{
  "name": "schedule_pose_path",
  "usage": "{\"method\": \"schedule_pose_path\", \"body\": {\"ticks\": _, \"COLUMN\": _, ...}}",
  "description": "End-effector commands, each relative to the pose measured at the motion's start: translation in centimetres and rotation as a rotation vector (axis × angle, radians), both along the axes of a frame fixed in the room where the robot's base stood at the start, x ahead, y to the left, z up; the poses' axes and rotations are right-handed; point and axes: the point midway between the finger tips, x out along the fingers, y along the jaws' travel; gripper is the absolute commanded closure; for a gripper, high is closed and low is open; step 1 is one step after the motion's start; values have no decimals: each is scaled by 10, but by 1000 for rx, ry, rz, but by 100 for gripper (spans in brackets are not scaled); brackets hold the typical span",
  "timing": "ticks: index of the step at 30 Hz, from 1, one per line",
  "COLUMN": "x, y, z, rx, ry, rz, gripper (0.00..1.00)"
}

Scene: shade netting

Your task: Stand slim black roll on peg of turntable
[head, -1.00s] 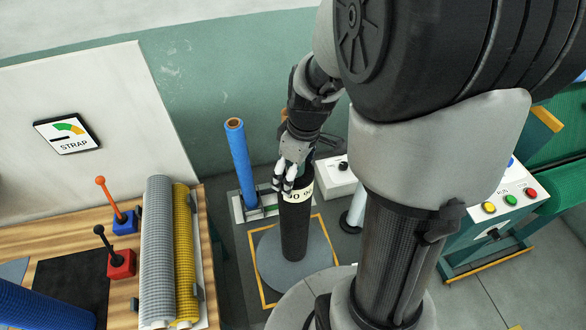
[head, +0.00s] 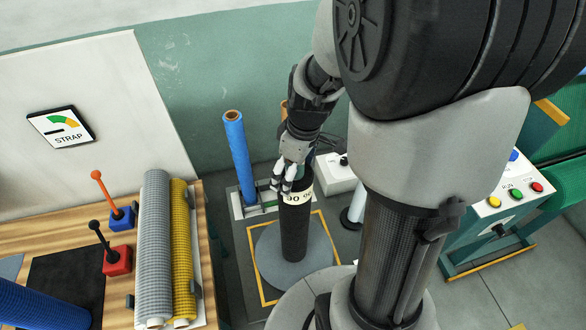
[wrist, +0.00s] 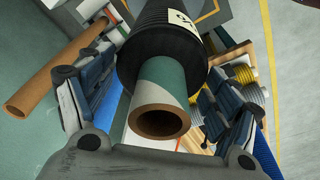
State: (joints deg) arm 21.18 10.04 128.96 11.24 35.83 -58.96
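The slim black roll (head: 295,232) stands upright on the round grey turntable (head: 268,262), with a pale printed label near its top. The peg is hidden, and I cannot see how the roll's lower end sits on it. My gripper (head: 284,188) is at the roll's top end, pointing down. In the wrist view, the black roll (wrist: 160,55) has a bare core tube with a brown rim sticking out toward the camera. The fingers of my gripper (wrist: 163,90) are spread on both sides of this core, with gaps visible between them and it.
A blue roll (head: 238,155) stands upright behind the turntable. At left, a wooden bench (head: 60,232) holds grey and yellow rolls (head: 157,240) and two levers. A button panel (head: 510,195) stands at right. A white box (head: 335,172) is close behind my gripper.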

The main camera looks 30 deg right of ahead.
Motion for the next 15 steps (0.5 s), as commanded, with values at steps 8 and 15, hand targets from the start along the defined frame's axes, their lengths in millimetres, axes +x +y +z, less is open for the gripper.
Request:
{"method": "schedule_pose_path", "body": {"ticks": 8, "x": -1, "y": 0, "z": -1, "rx": 0, "ry": 1, "rz": 0, "gripper": 4}}
{"method": "schedule_pose_path", "body": {"ticks": 15, "x": -1, "y": 0, "z": -1, "rx": 1, "ry": 4, "rz": 0, "gripper": 4}}
